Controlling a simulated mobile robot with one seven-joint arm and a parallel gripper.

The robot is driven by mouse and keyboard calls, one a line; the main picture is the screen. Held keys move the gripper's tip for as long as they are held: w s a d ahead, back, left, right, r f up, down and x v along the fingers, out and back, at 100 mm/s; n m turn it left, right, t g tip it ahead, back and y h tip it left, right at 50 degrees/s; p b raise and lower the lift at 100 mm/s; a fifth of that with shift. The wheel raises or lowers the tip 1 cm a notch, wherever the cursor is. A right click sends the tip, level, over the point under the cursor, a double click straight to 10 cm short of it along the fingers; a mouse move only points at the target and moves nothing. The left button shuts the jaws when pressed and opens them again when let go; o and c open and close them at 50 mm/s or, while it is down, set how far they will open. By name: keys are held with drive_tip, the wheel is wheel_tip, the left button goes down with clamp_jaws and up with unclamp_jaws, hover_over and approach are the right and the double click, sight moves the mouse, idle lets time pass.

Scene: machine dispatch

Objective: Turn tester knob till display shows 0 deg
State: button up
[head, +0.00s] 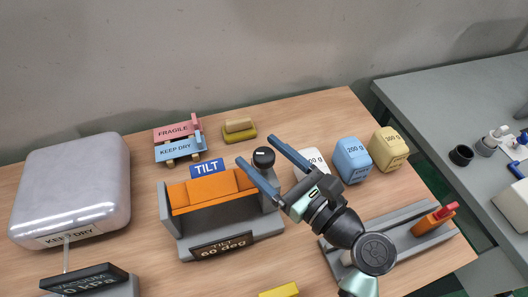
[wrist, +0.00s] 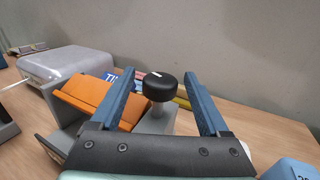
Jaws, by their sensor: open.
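The tilt tester (head: 180,227) stands mid-table, a grey frame with an orange tilting cradle (head: 203,192) and a blue TILT sign (head: 207,168). Its display (head: 222,246) reads "TILT 60 deg". The black knob (head: 264,157) with a white mark sits on a grey post at the tester's right end. My gripper (head: 258,152) is open, its two blue fingers on either side of the knob. In the wrist view the knob (wrist: 160,87) shows between the separated fingers, with gaps on both sides; I cannot tell whether either finger touches it.
White, blue (head: 352,160) and yellow (head: 388,150) weight blocks stand right of my gripper. A grey fixture with an orange part (head: 433,222) lies at front right. A large silvery package (head: 72,195) is at left, beside a vacuum display (head: 85,280). FRAGILE and KEEP DRY labels (head: 178,150) stand behind.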

drive_tip(key=shift+w+a, duration=0.1)
clamp_jaws()
idle(0.4)
drive_tip(key=shift+r+m+t+h+p, duration=0.1)
drive_tip(key=shift+m+t+h+p, duration=0.2)
drive_tip(key=shift+p, duration=0.2)
